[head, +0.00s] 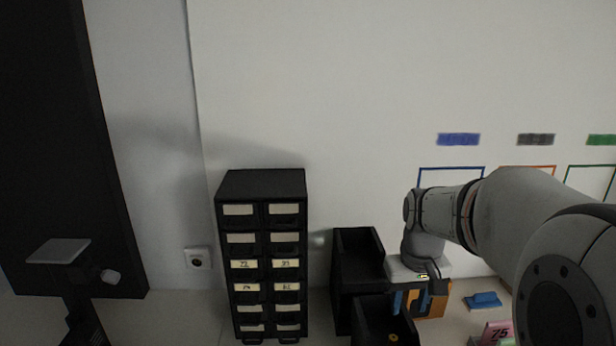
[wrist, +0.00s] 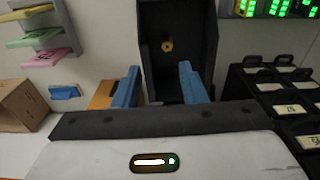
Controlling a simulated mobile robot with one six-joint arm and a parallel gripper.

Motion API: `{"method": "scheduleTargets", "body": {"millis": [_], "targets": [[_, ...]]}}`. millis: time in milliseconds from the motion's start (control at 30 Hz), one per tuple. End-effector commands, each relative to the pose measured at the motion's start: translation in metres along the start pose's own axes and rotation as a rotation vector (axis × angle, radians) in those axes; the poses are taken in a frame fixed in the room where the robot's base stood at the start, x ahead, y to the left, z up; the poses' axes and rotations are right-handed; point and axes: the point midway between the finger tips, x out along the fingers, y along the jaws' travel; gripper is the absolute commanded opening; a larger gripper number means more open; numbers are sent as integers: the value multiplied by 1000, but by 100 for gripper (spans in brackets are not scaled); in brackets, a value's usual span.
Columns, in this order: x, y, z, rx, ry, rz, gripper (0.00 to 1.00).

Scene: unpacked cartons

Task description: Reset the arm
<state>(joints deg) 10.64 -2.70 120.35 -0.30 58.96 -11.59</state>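My arm reaches in from the right in the head view, and my gripper (head: 406,301) points down above the black open bins. In the wrist view my gripper (wrist: 159,86) shows two blue fingers set well apart, with nothing between them. Beyond the fingers is a black bin (wrist: 147,50) with a small yellow ring (wrist: 167,46) inside. The head view shows the ring (head: 393,337) in the front bin (head: 372,305) too, low in the picture. My arm and gripper hide part of the area behind them.
A black drawer cabinet (head: 261,185) with labelled drawers stands left of the bins. An orange-brown box (head: 437,301) is close beside the gripper. A blue object (head: 483,300) and a pink block (head: 497,333) lie to the right. A white wall with coloured outlines stands behind.

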Motion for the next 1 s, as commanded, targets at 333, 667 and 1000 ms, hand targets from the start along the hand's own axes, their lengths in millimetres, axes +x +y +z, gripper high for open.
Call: {"method": "scheduleTargets", "body": {"millis": [333,667,1000], "targets": [[-18,-58,98,10,175,1,38],[-12,-72,129,19,231,-10,38],[-12,-72,129,19,231,-10,38]]}}
